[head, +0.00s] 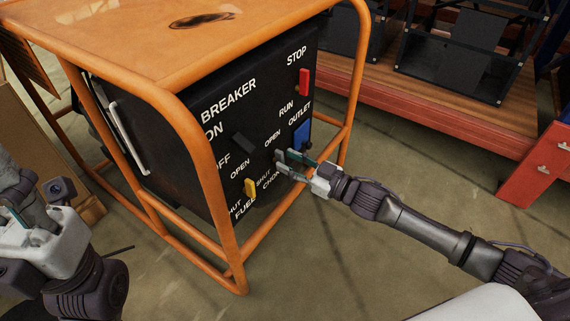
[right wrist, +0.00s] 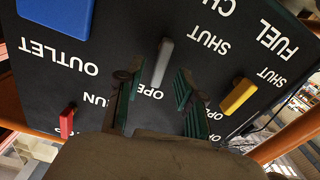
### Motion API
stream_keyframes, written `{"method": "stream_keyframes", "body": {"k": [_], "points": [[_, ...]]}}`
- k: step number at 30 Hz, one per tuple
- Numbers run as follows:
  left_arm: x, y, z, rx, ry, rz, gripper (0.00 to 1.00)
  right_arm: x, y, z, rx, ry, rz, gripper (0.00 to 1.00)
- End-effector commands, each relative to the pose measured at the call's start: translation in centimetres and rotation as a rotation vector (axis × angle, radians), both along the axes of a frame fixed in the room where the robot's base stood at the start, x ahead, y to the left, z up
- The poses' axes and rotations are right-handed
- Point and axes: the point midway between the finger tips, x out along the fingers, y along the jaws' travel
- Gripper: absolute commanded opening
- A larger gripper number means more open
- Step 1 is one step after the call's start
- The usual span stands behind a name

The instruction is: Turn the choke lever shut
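The choke lever (right wrist: 162,62) is a light grey handle on the black panel (right wrist: 110,40), between the SHUT and OPEN labels in the upside-down right wrist view. My right gripper (right wrist: 157,98) is open, one finger on each side of the lever's line; contact cannot be told. In the head view the right gripper (head: 283,163) is at the panel's lower right, hiding most of the choke lever. My left gripper (head: 25,212) is at the lower left, away from the panel; its fingers are not clear enough to judge.
A yellow fuel lever (head: 250,187), a dark breaker lever (head: 243,143), a red switch (head: 304,82) and a blue outlet (head: 301,135) share the panel. The orange tube frame (head: 205,165) surrounds the machine. A shelf (head: 450,105) stands behind at right.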

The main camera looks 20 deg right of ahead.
Motion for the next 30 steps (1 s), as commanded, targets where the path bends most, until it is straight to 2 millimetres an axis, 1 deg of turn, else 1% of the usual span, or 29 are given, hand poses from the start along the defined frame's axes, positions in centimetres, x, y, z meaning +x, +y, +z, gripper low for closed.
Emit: {"method": "stream_keyframes", "body": {"k": [2,6,15,20,21,22,30], "points": [[-0.08,-0.02,0.0,0.001,-0.012,0.0,0.38,0.76,0.51,-0.11,0.0,-0.002,-0.001,0.38],[-0.14,-0.05,0.27,0.001,-0.021,0.002,0.38,1.36,1.03,-0.05,-0.001,-0.001,-0.001,0.38],[-0.13,-0.07,0.38,0.001,-0.023,0.001,0.38,1.45,1.12,-0.02,-0.001,0.001,-0.001,0.38],[-0.14,-0.08,0.37,0.002,-0.023,0.001,0.38,1.43,1.1,-0.02,-0.001,0.001,-0.001,0.11],[-0.15,-0.07,0.37,0.001,-0.023,0.0,0.38,1.44,1.1,-0.02,-0.001,0.001,-0.001,0.04],[-0.15,-0.07,0.37,0.001,-0.023,0.0,0.38,1.43,1.1,-0.02,-0.001,0.001,0.0,0.0],[-0.16,-0.08,0.45,0.001,-0.023,0.0,0.38,1.41,1.12,-0.02,-0.005,-0.002,0.0,0.0]]}}
